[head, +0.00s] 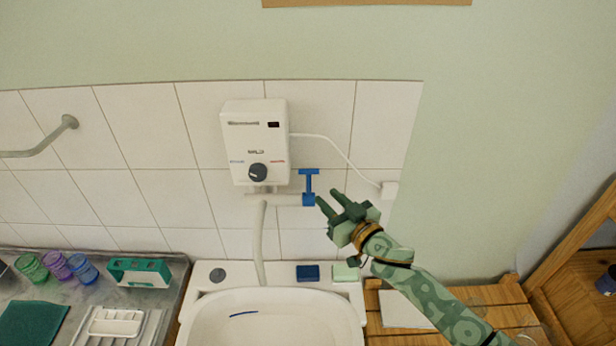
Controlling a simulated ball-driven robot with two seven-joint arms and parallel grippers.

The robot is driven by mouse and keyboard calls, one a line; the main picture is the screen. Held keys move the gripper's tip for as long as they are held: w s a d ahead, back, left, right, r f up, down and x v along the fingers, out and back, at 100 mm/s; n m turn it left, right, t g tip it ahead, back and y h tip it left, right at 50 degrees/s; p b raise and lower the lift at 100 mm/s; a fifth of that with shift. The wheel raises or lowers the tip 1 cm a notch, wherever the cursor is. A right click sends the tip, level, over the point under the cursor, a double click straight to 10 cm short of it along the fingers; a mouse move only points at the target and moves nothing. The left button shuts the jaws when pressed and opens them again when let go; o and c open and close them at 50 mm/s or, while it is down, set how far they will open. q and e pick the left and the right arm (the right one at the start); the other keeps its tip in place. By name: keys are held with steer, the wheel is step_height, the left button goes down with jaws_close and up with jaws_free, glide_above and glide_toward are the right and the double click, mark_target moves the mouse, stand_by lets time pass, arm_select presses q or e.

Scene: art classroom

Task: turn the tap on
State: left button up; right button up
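The tap has a blue T-shaped handle (309,181) on a white wall pipe. The pipe runs under the white water heater (256,140), and a pale spout (260,240) hangs from it over the white sink (270,330). My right gripper (328,201) is just right of the blue handle, its two green fingers spread apart and pointing up and left. Nothing shows between the fingers. In this view the fingertips are close to the blue valve, but I cannot tell whether they touch it. My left gripper is not in view.
A blue sponge (307,272) and a pale green block (345,272) lie on the sink's back ledge. Several coloured glasses (56,266) and a green-framed holder (140,271) stand on the left counter. A white cord runs to a wall box (389,190). A wooden slatted bench (490,303) is right.

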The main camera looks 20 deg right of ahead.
mark_target(310, 182)
steer(key=x, duration=0.9)
steer(key=shift+w+a, duration=0.1)
steer(key=shift+b, duration=0.3)
jaws_close()
